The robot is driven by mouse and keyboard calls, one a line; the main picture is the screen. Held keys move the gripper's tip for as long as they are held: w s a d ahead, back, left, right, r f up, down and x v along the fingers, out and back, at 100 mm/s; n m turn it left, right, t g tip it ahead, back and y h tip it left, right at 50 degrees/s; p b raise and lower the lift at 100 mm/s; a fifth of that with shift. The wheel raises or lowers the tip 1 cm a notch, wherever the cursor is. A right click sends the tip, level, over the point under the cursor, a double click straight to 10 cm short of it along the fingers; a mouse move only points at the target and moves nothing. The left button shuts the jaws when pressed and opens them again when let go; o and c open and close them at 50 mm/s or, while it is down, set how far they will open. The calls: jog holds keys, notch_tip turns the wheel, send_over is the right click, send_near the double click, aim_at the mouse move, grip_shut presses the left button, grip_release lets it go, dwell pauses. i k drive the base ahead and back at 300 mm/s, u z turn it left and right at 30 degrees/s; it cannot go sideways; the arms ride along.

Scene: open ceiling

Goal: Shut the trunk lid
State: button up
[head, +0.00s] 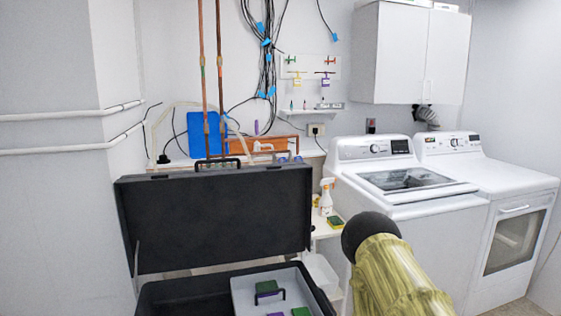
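A black trunk (180,291) stands in the lower left foreground of the head view, cut off by the bottom edge. Its lid (213,222) is open and stands up nearly vertical at the back, with its inner face toward me. A thin stay shows at the lid's left side. A grey tray (242,297) inside the trunk holds a black handle and green and purple items. A yellow-green rounded part with a black end, seemingly my arm, rises at the bottom right of the trunk. My gripper's fingers are not visible.
A white washing machine (440,199) and a dryer (512,195) stand to the right. A small white shelf with a spray bottle (326,198) and sponge (336,222) is behind the trunk's right side. Pipes and cables run along the back wall. A white wall (55,225) is at left.

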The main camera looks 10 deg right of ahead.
aim_at(177, 220)
jog(key=z, duration=0.35)
jog(key=i, duration=0.7)
jog(key=u, duration=1.15)
